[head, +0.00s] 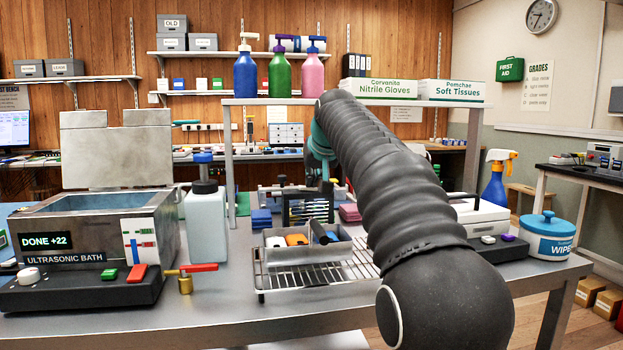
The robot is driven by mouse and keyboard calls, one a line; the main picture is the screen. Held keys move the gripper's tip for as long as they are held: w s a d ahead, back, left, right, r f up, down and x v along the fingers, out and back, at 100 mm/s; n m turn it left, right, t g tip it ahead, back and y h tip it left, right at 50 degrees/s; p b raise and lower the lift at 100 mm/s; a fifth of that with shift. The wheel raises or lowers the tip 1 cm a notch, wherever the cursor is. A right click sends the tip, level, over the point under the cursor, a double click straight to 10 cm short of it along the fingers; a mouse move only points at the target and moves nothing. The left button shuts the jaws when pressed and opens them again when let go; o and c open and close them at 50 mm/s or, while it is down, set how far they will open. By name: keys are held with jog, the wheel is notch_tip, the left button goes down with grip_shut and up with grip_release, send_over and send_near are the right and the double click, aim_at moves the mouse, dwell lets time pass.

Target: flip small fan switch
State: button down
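I cannot pick out a small fan for certain. A dark control box (499,252) at the right end of the bench carries a white knob or switch (488,239) and a purple one (508,238); I cannot tell whether either belongs to a fan. My dark, sleeved arm reaches from the lower right toward the back of the bench. My gripper (326,179) is at its far end, below a teal joint, above the rear middle of the bench. It is small and mostly hidden by the arm, so its fingers are unclear.
The ultrasonic bath (180,247) stands open at left, reading "DONE +22", beside a white bottle (206,222). A wire rack (283,281) bears a grey tray (268,253) at centre. A wipes tub (547,245) and spray bottle (494,190) stand right. The shelf (268,102) spans above.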

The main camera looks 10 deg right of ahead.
jog(key=r+p, duration=0.3)
jog(key=r, duration=0.1)
jog(key=shift+d+p, duration=0.25)
jog(key=shift+p, duration=0.15)
jog(key=v, duration=1)
jog(key=shift+d, duration=0.2)
jog(key=shift+a+r+y, duration=0.1)
jog(key=shift+a+y, duration=0.2)
jog(key=shift+a, duration=0.4)
